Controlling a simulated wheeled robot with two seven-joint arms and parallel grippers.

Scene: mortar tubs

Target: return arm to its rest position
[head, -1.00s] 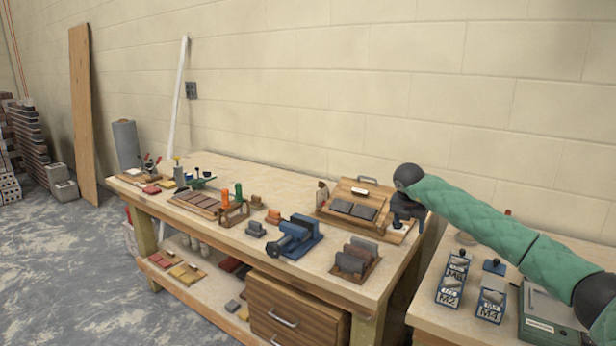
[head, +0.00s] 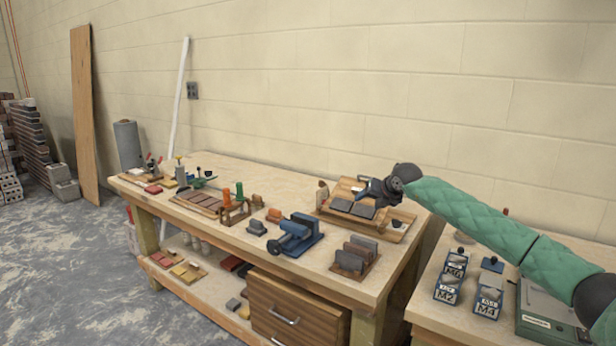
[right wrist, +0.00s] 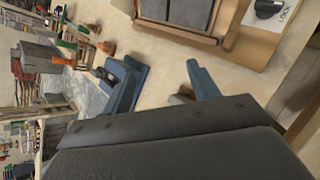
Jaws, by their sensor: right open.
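My right arm, in a green padded sleeve, comes in from the right in the head view. Its dark right gripper (head: 368,188) points left above the back of a wooden rack (head: 398,229) with dark tiles. In the right wrist view the blue fingers of the right gripper (right wrist: 165,80) stand apart with nothing held between them. The rack (right wrist: 240,22) shows at the top of that view. Whether the gripper touches the rack cannot be told. My left gripper is not in view.
Blue-labelled tubs, including M2 (head: 448,290) and M4 (head: 487,303), stand on the right table beneath my arm. A blue vise (head: 297,236) and a brick holder (head: 354,259) stand on the left workbench (head: 270,182). The wall is behind.

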